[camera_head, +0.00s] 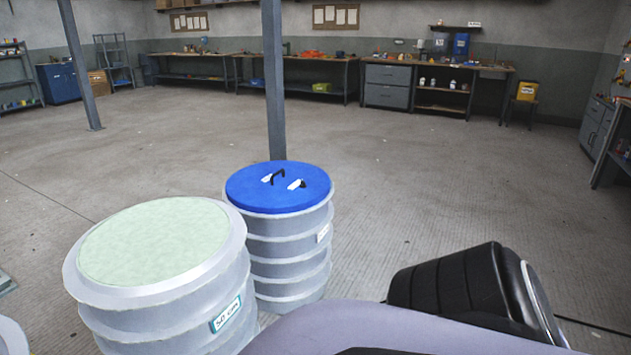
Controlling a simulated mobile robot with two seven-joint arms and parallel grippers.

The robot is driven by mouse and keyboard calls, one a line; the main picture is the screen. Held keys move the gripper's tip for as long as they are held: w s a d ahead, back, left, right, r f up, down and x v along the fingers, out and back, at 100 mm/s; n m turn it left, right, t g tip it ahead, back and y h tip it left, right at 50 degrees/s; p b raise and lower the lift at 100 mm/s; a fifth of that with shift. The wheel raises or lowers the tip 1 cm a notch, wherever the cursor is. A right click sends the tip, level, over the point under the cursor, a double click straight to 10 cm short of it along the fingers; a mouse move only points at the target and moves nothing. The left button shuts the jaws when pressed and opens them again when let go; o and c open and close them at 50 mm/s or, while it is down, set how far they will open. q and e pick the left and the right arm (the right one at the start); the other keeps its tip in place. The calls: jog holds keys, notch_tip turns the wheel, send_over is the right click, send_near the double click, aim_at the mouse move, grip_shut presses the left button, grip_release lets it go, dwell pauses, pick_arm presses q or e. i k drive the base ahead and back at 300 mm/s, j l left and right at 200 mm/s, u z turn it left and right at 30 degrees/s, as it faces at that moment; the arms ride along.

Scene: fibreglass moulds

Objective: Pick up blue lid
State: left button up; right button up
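The blue lid (278,187) is round and lies flat on top of a grey ribbed drum-shaped mould (290,250) near the middle of the view. Two small handles with black and white parts stand on the lid, one left of centre (276,177) and one right of centre (299,184). Neither of my grippers shows in this view, so I cannot see whether they are open or shut. Nothing is seen touching the lid.
A larger grey mould (155,245) with a pale green top stands close at the left front. A grey post (273,90) rises behind the lid. Workbenches (300,60) line the back wall. The floor to the right and behind is clear.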

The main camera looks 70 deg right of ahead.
aim_at(269, 187)
jog(key=z, duration=2)
jog(key=i+l, duration=0.25)
jog(key=i, duration=0.3)
jog(key=i+l+u, duration=0.1)
jog(key=i+l, duration=0.15)
jog(key=i, duration=0.3)
jog(key=i+l, duration=0.3)
jog(key=i, duration=0.2)
jog(key=i+l, duration=0.3)
jog(key=i, duration=0.25)
jog(key=i+l+u, duration=0.1)
jog(key=i+l, duration=0.2)
jog(key=i, duration=0.25)
jog(key=i+l, duration=0.35)
jog(key=i, duration=0.15)
